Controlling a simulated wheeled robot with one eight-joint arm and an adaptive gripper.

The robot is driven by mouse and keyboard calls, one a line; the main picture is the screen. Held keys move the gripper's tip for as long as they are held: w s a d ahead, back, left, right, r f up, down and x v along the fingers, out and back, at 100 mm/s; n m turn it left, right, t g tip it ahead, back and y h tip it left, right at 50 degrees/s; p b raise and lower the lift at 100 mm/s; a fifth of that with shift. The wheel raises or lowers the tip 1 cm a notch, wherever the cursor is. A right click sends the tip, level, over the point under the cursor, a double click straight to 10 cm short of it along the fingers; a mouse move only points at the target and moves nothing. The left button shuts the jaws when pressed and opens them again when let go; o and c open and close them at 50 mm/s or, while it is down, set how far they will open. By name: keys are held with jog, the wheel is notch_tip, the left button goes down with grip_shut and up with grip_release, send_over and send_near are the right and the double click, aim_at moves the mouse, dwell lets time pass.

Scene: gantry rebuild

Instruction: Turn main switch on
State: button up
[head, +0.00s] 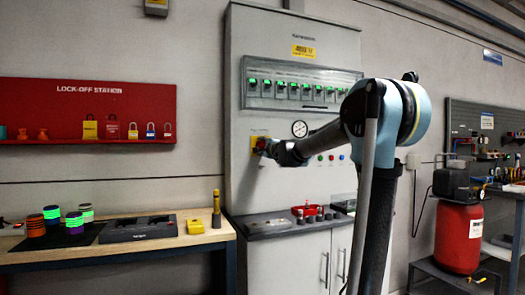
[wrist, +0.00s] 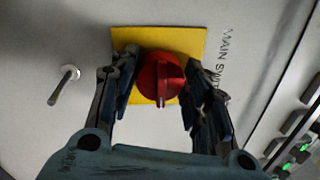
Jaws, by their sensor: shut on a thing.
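The main switch is a red rotary knob (wrist: 160,78) on a yellow square plate (wrist: 190,42), with lettering beside it starting "MAIN SW". In the wrist view my gripper (wrist: 160,92) has one finger on each side of the knob, shut on it. In the head view the red knob (head: 261,143) and yellow plate (head: 254,141) show at the left of the grey cabinet (head: 240,65). My gripper (head: 274,148) reaches the knob from the right and partly hides it. The knob's exact contact with the fingertips is hard to see.
A metal lever (wrist: 64,85) sticks out left of the plate in the wrist view. A row of green-lit breakers (head: 295,86) is above the switch. A round gauge (head: 299,128) is near my arm. A red tray (head: 308,211) sits on the ledge below.

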jog(key=shift+d+f, duration=0.1)
jog(key=o, duration=1.1)
jog(key=v, duration=1.1)
jog(key=shift+s+d+f, duration=0.15)
jog(key=shift+s, duration=0.2)
